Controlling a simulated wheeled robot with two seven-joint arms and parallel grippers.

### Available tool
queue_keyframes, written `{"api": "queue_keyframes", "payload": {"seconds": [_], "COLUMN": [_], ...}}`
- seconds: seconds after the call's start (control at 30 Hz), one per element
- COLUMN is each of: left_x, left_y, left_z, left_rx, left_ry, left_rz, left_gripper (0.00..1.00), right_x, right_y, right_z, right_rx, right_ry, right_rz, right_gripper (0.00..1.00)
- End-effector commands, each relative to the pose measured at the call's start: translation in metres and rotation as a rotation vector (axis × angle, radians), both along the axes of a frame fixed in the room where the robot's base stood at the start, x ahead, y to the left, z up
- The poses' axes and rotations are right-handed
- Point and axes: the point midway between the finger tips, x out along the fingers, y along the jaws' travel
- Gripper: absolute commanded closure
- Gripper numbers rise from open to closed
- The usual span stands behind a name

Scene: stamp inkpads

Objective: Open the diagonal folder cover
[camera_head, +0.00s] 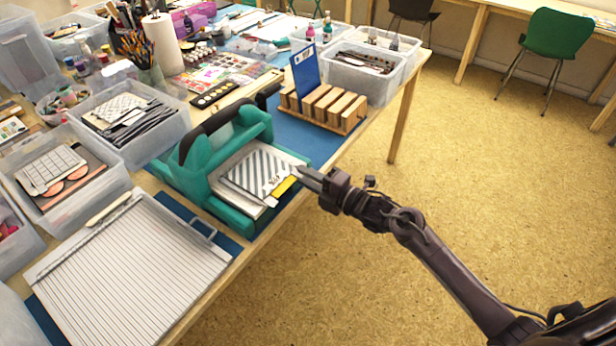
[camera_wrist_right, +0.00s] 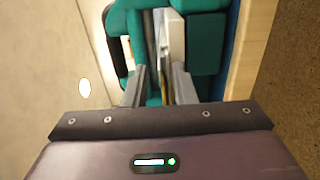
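The diagonal folder (camera_head: 252,166), a flat piece with grey and white diagonal stripes and a yellow tab (camera_head: 284,187) at its near corner, lies on the white platform of a green machine (camera_head: 192,172). Its cover looks flat. My right gripper (camera_head: 310,179) is at the folder's right edge, close to the yellow tab. In the right wrist view the fingers of my right gripper (camera_wrist_right: 159,82) are apart, with the thin plate edges (camera_wrist_right: 168,40) ahead of and partly between them. I cannot tell whether they touch. My left gripper is not in view.
A ridged white board (camera_head: 125,275) lies at the front of the table. A wooden rack (camera_head: 325,108) with a blue card stands behind the machine. Clear bins (camera_head: 125,145) crowd the left. Open floor lies right of the table edge.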

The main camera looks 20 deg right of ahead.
Motion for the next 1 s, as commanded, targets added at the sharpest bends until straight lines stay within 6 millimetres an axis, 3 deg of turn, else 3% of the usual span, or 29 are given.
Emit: {"api": "queue_keyframes", "payload": {"seconds": [0.1, 0.27, 1.0], "left_x": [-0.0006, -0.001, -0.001], "left_y": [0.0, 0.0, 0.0], "left_z": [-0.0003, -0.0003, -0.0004], "left_rx": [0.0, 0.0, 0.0], "left_ry": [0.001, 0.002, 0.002], "left_rz": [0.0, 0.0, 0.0], "left_gripper": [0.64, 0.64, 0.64], "right_x": [-0.0003, -0.0004, -0.0005], "right_y": [0.0, -0.0002, -0.0003], "right_z": [-0.0002, -0.0002, -0.0005], "right_rx": [0.001, 0.001, 0.0], "right_ry": [0.001, 0.001, 0.001], "right_rz": [0.0, 0.0, 0.0], "right_gripper": [0.78, 0.99, 1.0]}}
